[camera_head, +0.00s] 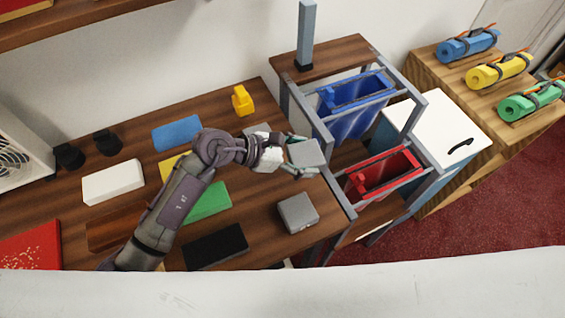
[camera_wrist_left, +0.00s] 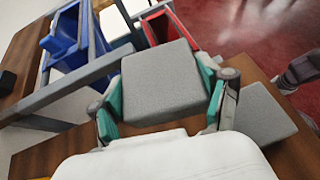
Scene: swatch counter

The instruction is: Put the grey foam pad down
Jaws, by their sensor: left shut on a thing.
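My left gripper (camera_head: 303,156) is shut on a grey foam pad (camera_head: 306,152), near the right edge of the brown counter (camera_head: 262,232). In the left wrist view the pad (camera_wrist_left: 165,82) sits between the green fingertips, gripped at its two sides, with its broad face towards the camera. A second grey pad (camera_head: 298,212) lies on the counter near its front right corner; it also shows in the left wrist view (camera_wrist_left: 258,118), right of the held pad. Another grey piece (camera_head: 257,130) lies behind my wrist, partly hidden.
Blue (camera_head: 178,132), white (camera_head: 113,182), green (camera_head: 208,203) and black (camera_head: 215,248) pads lie on the counter. A yellow object (camera_head: 242,100) stands at the back. A rack with blue (camera_head: 352,105) and red (camera_head: 384,172) bins stands close on the right.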

